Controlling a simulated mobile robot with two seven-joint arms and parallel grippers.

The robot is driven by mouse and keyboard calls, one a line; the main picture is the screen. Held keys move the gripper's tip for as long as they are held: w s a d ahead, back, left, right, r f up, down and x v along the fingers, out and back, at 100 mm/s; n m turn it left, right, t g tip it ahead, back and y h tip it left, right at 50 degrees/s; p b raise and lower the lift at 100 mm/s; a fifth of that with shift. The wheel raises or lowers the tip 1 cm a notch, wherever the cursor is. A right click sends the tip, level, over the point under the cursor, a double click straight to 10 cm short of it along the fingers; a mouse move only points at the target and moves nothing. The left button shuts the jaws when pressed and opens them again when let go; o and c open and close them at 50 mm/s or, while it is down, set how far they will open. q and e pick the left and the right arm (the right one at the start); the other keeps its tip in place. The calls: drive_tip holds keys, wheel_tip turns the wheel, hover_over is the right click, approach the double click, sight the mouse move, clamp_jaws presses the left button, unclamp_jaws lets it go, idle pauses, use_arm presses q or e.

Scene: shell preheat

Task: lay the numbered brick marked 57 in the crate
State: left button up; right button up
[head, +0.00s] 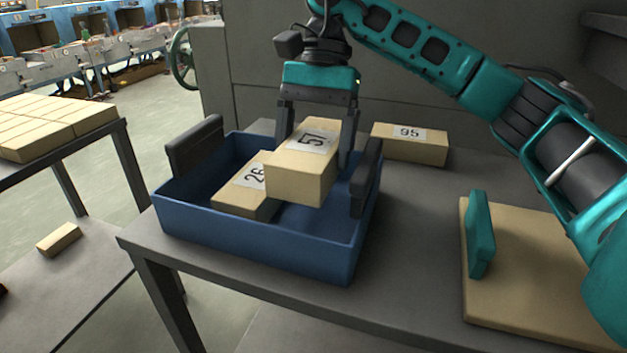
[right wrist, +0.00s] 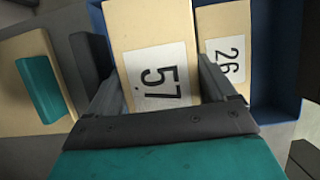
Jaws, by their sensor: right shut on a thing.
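The tan brick marked 57 (head: 300,172) is between the fingers of my right gripper (head: 318,140), which is shut on it. It is over the blue crate (head: 255,238), beside the brick marked 26, and looks raised above that brick. In the right wrist view the 57 brick (right wrist: 150,50) lies between the two fingers, with its label facing the camera. The crate's wall (right wrist: 285,60) shows at the right there. Whether the 57 brick touches the crate floor cannot be seen. My left gripper is not in view.
The brick marked 26 (head: 245,190) lies in the crate at the left. A brick marked 95 (head: 410,143) lies on the grey table behind the crate. A tan board with a teal block (head: 480,235) is at the right. Stacked bricks (head: 50,125) stand on another table at left.

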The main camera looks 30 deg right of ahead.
wheel_tip(320, 180, down, 4)
drive_tip(key=shift+r, duration=0.15)
drive_tip(key=shift+f, duration=0.4)
drive_tip(key=shift+f+b, duration=0.65)
drive_tip(key=shift+b, duration=0.1)
drive_tip(key=o, duration=1)
drive_tip(key=shift+o, duration=0.2)
